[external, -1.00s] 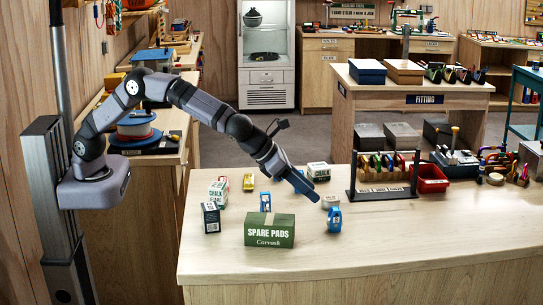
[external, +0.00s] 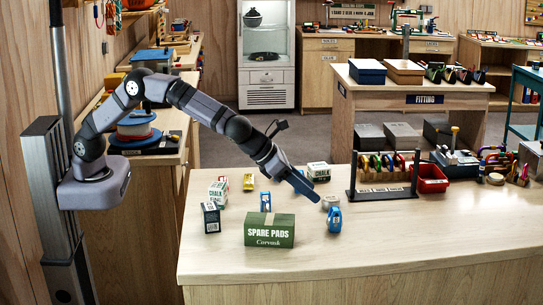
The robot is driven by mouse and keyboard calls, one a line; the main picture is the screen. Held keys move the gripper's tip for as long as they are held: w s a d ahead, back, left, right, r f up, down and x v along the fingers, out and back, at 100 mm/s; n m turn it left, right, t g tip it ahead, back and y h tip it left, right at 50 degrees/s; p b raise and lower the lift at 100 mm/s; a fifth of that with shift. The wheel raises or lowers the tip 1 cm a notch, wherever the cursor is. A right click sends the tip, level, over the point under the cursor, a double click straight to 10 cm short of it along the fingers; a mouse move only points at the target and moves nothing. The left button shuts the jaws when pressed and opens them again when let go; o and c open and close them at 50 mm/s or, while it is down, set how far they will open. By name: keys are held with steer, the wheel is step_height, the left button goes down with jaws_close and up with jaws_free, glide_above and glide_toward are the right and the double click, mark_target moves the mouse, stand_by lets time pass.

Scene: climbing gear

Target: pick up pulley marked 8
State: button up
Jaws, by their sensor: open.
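Several small pulley-like pieces stand on the pale wooden bench (external: 390,235). One blue piece (external: 334,220) is right of the green box, another blue piece (external: 265,202) is behind that box, and a yellow piece (external: 249,182) is further back. Their markings are too small to read, so I cannot tell which is marked 8. My gripper (external: 315,198) is open and points down to the right above the bench, up and left of the right-hand blue piece and apart from it. Its fingers are small and hard to make out here.
A green SPARE PADS box (external: 270,231) stands at the front. Chalk boxes (external: 218,193) and a dark box (external: 211,217) are left; another white-green box (external: 318,172) and a grey roll (external: 330,202) are near my gripper. A carabiner rack (external: 385,193) stands right. The front right bench is clear.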

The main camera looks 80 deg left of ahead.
mark_target(336, 209)
steer(key=f+t+b, duration=0.2)
steer(key=b, duration=0.1)
steer(key=f+t+b, duration=0.1)
steer(key=t+b, duration=0.1)
steer(key=shift+w+d, duration=0.3)
steer(key=shift+w, duration=0.1)
steer(key=shift+f+p+x, duration=0.2)
steer(key=shift+p+x, duration=1.7)
steer(key=shift+x, duration=1.65)
